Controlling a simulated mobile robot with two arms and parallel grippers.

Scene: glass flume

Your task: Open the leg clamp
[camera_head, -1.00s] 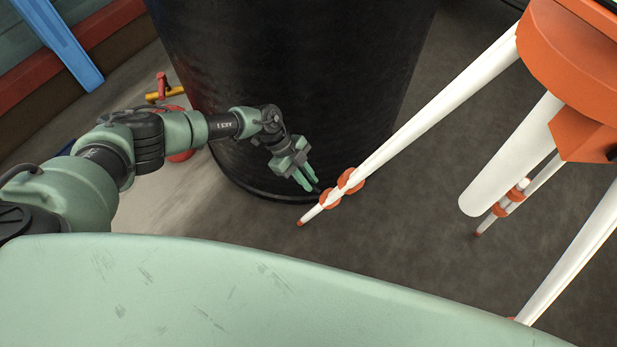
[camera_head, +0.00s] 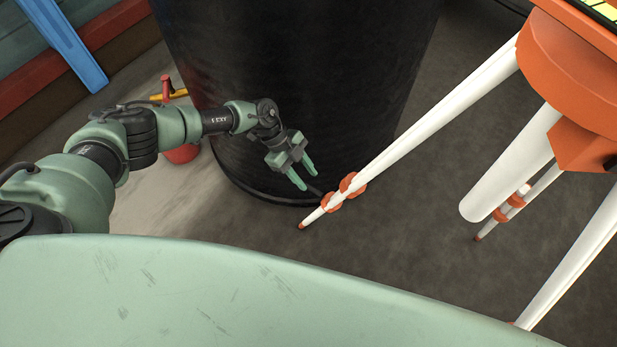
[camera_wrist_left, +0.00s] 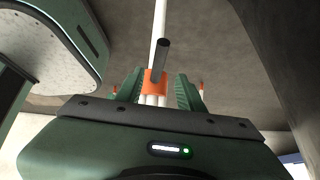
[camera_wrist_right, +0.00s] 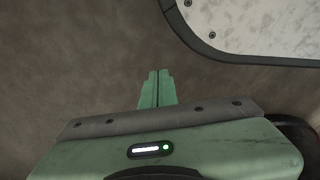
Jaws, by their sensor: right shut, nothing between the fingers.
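The tripod's white leg (camera_head: 430,118) slants down to the floor, with two orange collars near its foot. The upper collar (camera_head: 351,184) and lower collar (camera_head: 331,202) sit close together. In the left wrist view, an orange clamp (camera_wrist_left: 154,86) shows with a dark lever (camera_wrist_left: 162,58) sticking out toward the camera. My left gripper (camera_head: 308,180) is open just left of the collars. In its wrist view, the fingers (camera_wrist_left: 158,90) stand either side of the clamp and lever, with gaps. My right gripper (camera_wrist_right: 157,72) is shut and empty over bare floor.
A large black cylinder (camera_head: 300,80) stands right behind my left gripper. The orange tripod head (camera_head: 575,60) is at the upper right, with other white legs below it. A red object (camera_head: 181,153) stands left of the cylinder.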

